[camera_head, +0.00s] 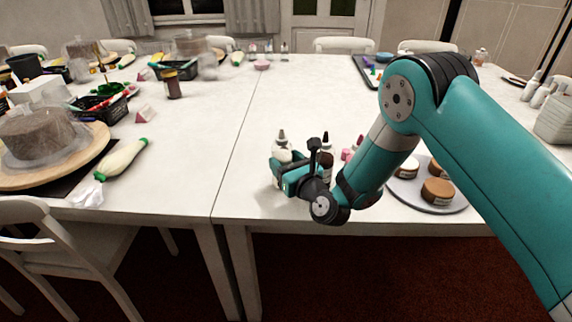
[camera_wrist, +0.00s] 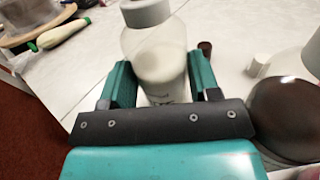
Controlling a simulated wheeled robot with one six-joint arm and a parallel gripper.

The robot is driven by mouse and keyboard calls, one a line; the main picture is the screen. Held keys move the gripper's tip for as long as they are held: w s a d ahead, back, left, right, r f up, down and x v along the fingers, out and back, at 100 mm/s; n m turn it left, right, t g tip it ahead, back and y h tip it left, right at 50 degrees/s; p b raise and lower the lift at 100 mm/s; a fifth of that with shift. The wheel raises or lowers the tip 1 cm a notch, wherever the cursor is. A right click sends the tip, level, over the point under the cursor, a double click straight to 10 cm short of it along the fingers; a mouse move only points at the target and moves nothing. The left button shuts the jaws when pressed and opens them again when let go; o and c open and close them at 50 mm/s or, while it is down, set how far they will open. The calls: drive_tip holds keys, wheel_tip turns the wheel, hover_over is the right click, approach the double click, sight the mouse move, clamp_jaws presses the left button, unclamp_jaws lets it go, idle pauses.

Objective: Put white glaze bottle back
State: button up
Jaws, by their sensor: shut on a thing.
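The white glaze bottle (camera_wrist: 160,60) is upright between the two fingers of my gripper (camera_wrist: 158,88) in the wrist view, with a grey cap on top. In the head view the bottle (camera_head: 282,141) shows its grey tip and white shoulder above my gripper (camera_head: 284,172), which hides its lower part. My gripper is shut on it near the table's front edge. Whether the bottle's base touches the table cannot be told. A dark brown bottle (camera_head: 327,160) stands just right of my gripper, and a large dark rounded shape (camera_wrist: 290,118) shows close on the right in the wrist view.
A pink item (camera_head: 347,155) sits behind my arm. A round grey tray (camera_head: 450,205) with brown-topped jars (camera_head: 437,191) lies to the right. The white table (camera_head: 285,100) is clear behind my gripper.

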drive_tip(key=shift+o, duration=1.3)
drive_tip(key=shift+f, duration=0.15)
drive_tip(key=o, duration=0.4)
